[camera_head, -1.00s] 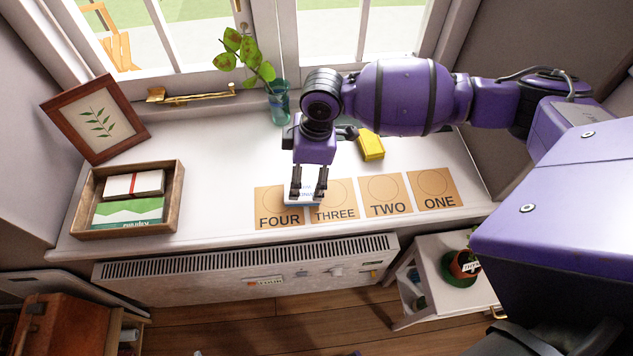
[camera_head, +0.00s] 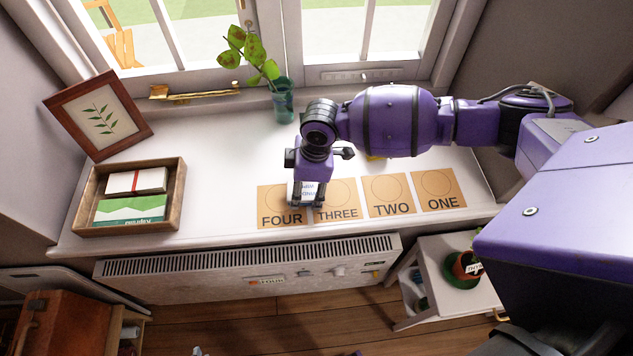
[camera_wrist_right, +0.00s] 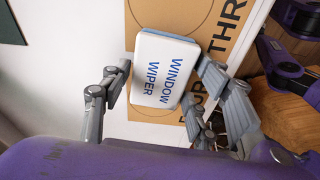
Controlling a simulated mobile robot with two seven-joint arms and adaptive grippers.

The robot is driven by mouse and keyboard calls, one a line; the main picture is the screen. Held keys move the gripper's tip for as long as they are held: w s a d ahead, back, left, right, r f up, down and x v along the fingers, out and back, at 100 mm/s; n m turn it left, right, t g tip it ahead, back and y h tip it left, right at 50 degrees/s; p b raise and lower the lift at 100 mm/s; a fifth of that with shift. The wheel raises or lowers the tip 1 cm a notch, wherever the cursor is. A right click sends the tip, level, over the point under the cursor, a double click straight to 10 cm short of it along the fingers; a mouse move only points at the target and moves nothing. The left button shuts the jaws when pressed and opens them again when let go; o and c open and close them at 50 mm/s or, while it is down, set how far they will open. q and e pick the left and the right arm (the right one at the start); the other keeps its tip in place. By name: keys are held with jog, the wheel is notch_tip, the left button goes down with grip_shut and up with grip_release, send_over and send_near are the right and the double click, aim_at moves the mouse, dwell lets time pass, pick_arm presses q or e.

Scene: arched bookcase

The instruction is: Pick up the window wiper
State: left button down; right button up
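The window wiper (camera_wrist_right: 161,72) is a white, flat box with blue "WINDOW WIPER" lettering and a blue-grey side. In the head view the wiper (camera_head: 307,188) is at the windowsill's front, by the FOUR and THREE cards, partly hidden by my right gripper (camera_head: 307,203). In the right wrist view my right gripper (camera_wrist_right: 164,68) has its fingers on both sides of the box. They stand apart, with the tips close to its edges. Whether both touch it cannot be told. My left gripper is not in view.
Cards FOUR (camera_head: 282,219), TWO (camera_head: 391,208) and ONE (camera_head: 438,203) lie along the front edge. A wooden tray (camera_head: 178,194), a leaf picture (camera_head: 101,118) and a plant vase (camera_head: 283,105) stand around. A yellow object (camera_head: 375,158) is mostly hidden behind my arm.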

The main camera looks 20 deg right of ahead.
jog(key=shift+w, duration=0.1)
jog(key=c, duration=0.7)
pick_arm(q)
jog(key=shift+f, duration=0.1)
pick_arm(e)
jog(key=shift+r, duration=0.15)
